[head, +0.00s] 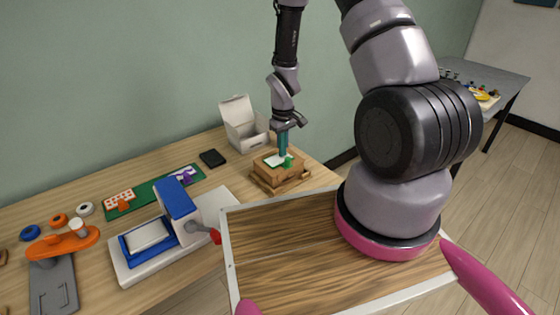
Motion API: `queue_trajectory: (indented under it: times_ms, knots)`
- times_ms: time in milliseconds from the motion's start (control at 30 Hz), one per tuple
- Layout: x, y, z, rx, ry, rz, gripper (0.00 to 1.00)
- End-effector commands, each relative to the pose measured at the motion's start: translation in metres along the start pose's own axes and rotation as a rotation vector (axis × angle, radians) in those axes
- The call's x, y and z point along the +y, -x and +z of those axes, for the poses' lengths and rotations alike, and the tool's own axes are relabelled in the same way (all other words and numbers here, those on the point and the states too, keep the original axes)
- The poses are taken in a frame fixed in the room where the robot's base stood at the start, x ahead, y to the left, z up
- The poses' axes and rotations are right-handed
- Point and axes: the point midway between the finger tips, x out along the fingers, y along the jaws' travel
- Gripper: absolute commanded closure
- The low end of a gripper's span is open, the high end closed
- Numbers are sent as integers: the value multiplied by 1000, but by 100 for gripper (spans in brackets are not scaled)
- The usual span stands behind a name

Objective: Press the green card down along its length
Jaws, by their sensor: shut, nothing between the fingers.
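The green card (289,162) lies on top of a small wooden block stand (279,176) near the right end of the workbench. A white piece (274,160) lies beside it on the same stand, to its left. My gripper (283,154) points straight down over the stand, with its teal fingers together and empty. The fingertips are at or just above the card and hide part of it. I cannot tell whether they touch it.
An open white box (243,123) and a black box (212,158) stand behind and left. A blue and white press (172,230) with a red-knobbed lever, a green mat (150,194) and an orange tool (63,243) fill the left. My framed wooden deck is in front.

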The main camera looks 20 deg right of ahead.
Motion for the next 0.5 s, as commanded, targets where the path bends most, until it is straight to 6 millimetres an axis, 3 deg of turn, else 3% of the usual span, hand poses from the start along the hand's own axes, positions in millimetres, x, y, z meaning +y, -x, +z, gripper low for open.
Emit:
queue_trajectory:
  times_ms: [333,500]
  knots:
    - [0,0,1,-3,1,-1,100]
    - [0,10,0,-1,0,-1,100]
